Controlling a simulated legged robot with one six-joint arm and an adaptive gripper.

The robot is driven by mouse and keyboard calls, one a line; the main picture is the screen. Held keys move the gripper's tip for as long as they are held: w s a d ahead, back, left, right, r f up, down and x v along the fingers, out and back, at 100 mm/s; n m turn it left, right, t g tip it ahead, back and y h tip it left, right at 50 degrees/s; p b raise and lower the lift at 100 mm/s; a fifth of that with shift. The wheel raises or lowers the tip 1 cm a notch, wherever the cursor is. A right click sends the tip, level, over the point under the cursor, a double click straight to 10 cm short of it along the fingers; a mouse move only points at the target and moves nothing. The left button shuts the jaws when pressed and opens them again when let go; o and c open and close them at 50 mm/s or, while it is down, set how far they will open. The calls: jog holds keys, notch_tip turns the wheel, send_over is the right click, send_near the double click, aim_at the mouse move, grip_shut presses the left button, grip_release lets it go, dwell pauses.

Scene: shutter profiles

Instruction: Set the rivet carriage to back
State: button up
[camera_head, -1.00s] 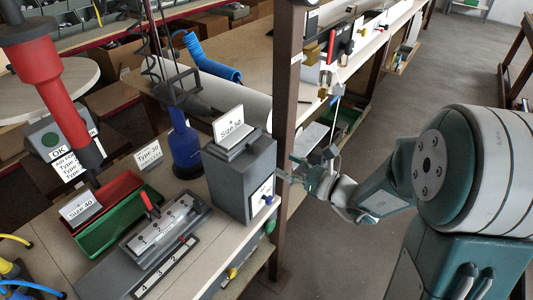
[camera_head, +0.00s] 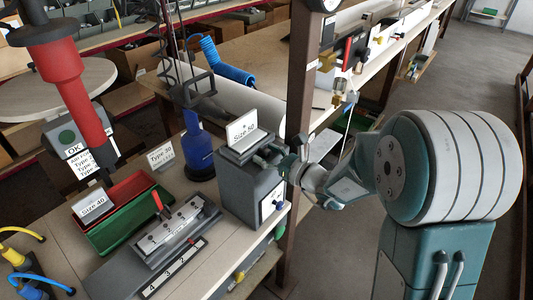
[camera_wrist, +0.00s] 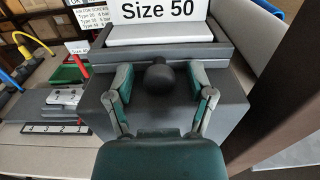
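A grey box machine (camera_head: 243,193) with a "Size 50" sign (camera_head: 242,128) stands at the table's right end. A round black knob (camera_wrist: 160,76) sits on its near side below the sign in the wrist view. My gripper (camera_wrist: 164,82) is open, one finger on each side of the knob, with gaps left and right. In the head view my gripper (camera_head: 278,160) is at the box's upper right edge, and the knob is hard to make out there. I cannot tell for sure which part is the rivet carriage.
A fixture with a red lever (camera_head: 160,208) and a numbered strip lies left of the box. Red and green bins (camera_head: 122,215), a blue bottle (camera_head: 198,150) and a "Size 40" sign (camera_head: 92,205) are near. A brown post (camera_head: 301,90) stands close behind my gripper.

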grip_shut()
jog(key=shift+s+d, duration=0.45)
jog(key=shift+d, duration=0.15)
jog(key=shift+o, duration=1.3)
grip_release()
jog(key=shift+d, duration=0.15)
jog(key=shift+s, duration=0.1)
jog(key=v, duration=1.2)
